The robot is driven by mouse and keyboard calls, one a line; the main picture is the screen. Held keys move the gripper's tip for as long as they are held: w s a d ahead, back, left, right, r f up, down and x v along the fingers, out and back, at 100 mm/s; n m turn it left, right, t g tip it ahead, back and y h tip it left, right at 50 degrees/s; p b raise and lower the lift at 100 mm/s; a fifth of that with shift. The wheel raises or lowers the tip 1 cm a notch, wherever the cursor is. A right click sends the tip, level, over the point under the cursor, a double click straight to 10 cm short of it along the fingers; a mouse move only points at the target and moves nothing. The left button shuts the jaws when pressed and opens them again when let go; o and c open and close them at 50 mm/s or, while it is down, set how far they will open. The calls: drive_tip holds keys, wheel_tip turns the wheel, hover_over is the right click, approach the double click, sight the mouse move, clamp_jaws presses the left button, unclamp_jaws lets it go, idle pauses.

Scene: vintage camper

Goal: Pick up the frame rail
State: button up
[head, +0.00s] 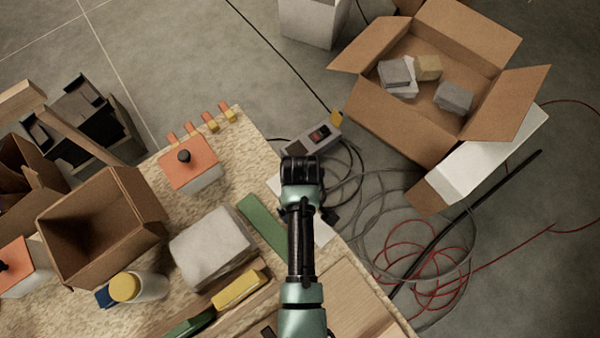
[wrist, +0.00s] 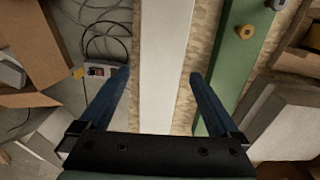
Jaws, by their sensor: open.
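A long, flat white strip, which looks like the frame rail (wrist: 166,40), runs up the middle of the wrist view on the speckled worktop. In the head view only pale pieces of the frame rail (head: 324,231) show beside my arm; the rest is hidden under it. My gripper (wrist: 159,76) is open and empty, with one dark blue finger on each side of the strip. The fingers look apart from it; their height above it is hard to tell. In the head view my gripper (head: 301,170) is over the worktop's right edge.
A green strip (head: 263,224) lies just left of my arm, near a grey block (head: 212,248) and an orange-topped box (head: 190,165). A power strip (head: 312,137) and loose cables (head: 425,240) are beyond the right edge. An open cardboard box (head: 385,122) is on the floor.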

drive_tip(key=c, duration=1.5)
drive_tip(key=shift+c, duration=0.2)
drive_tip(key=shift+r, duration=0.1)
